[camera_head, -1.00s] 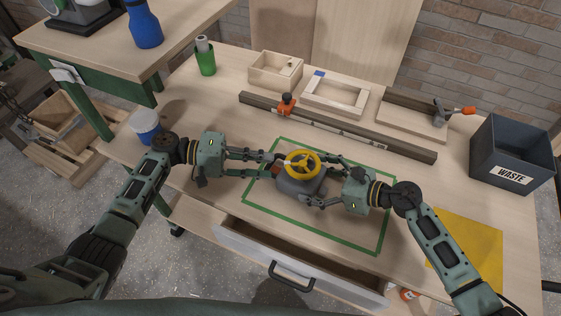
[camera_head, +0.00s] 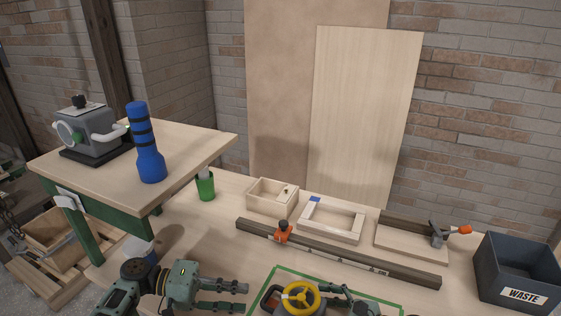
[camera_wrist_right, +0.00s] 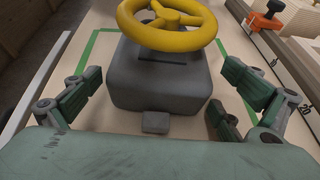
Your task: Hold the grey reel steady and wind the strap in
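The grey reel (camera_wrist_right: 160,80) with a yellow hand wheel (camera_wrist_right: 172,22) sits on the bench inside a green taped outline. In the head view the wheel (camera_head: 300,297) is at the bottom edge and most of the reel is cut off. My left gripper (camera_head: 246,298) is open and empty, left of the reel and apart from it. My right gripper (camera_wrist_right: 160,72) is open, with its fingers on both sides of the grey body and gaps visible on both sides. A small grey block (camera_wrist_right: 155,122) is at the body's near side. I cannot make out the strap.
A long rail with an orange clamp (camera_head: 283,232) lies behind the reel. Behind it are a wooden box (camera_head: 262,203) and a frame (camera_head: 355,230). The waste bin (camera_head: 488,277) is at right. A raised shelf (camera_head: 195,145) with a blue bottle (camera_head: 150,160) is at left.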

